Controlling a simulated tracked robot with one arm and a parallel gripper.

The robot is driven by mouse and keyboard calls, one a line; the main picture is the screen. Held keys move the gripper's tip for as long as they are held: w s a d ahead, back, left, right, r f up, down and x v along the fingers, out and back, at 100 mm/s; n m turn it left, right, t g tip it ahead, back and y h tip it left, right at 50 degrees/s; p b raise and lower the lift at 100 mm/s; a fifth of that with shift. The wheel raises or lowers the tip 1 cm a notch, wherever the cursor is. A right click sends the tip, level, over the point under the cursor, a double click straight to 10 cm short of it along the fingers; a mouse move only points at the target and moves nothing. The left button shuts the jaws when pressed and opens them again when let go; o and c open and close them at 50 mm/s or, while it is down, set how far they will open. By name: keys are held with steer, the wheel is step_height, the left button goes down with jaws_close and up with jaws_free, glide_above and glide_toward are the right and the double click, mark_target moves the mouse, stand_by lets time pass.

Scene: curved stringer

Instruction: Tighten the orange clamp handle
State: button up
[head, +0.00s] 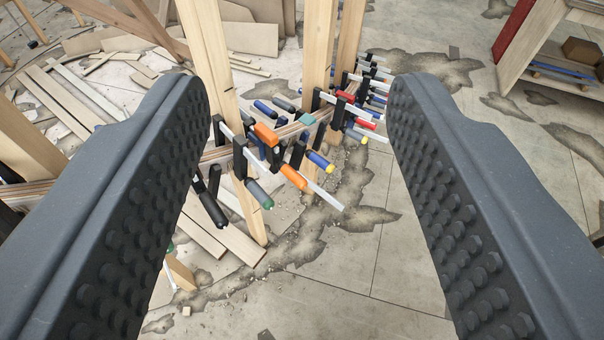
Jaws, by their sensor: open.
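My gripper (300,100) is open, its two dark studded fingers at the left and right of the head view with nothing between the pads. Beyond them, and seen between them, is the orange clamp handle (293,178), slanting down to the right on a clamp with a pale metal bar (325,194). A second orange part (266,134) shows just up and left of it. The handle is apart from both fingers. The curved wooden stringer (213,155) carrying the clamps is partly hidden by clamps and posts.
Close around it are a green handle (259,194), a black handle (212,210) and a blue handle with a yellow end (321,161). More clamps with red and blue handles run back right. The floor at the lower right is open.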

steer(key=w+d+f+n+t+h+b, duration=0.1)
steer(key=w+d+f+n, duration=0.3)
steer(key=w, duration=0.4)
steer(key=w+d+f+n+t+h+b, duration=0.1)
steer(key=w+d+f+n, duration=0.3)
steer(key=w, duration=0.3)
steer(key=w+d+f+n+t+h, duration=0.1)
steer(key=w+d+f+n+h, duration=0.1)
steer(key=w+d+n, duration=0.35)
steer(key=w+f+n+y+b, duration=0.1)
steer(key=w+f+n+y, duration=0.2)
steer(key=w+f+n, duration=0.65)
steer(key=n+g+y+b, duration=0.3)
steer(key=n+g+y, duration=0.2)
steer(key=n+y, duration=1.3)
glide_toward(295, 178)
steer(key=w+a+n+h, duration=0.1)
steer(key=w+a, duration=0.1)
steer(key=w+a+r+n+h+b, duration=0.1)
steer(key=w+a+h, duration=0.1)
steer(key=a, duration=0.1)
steer(key=w+a+n+h, duration=0.1)
steer(key=w+a, duration=0.1)
steer(key=w, duration=0.1)
steer(key=shift+a+r+n, duration=0.15)
steer(key=shift+a+n, duration=0.1)
steer(key=shift+n, duration=0.05)
steer(key=shift+c, duration=0.3)
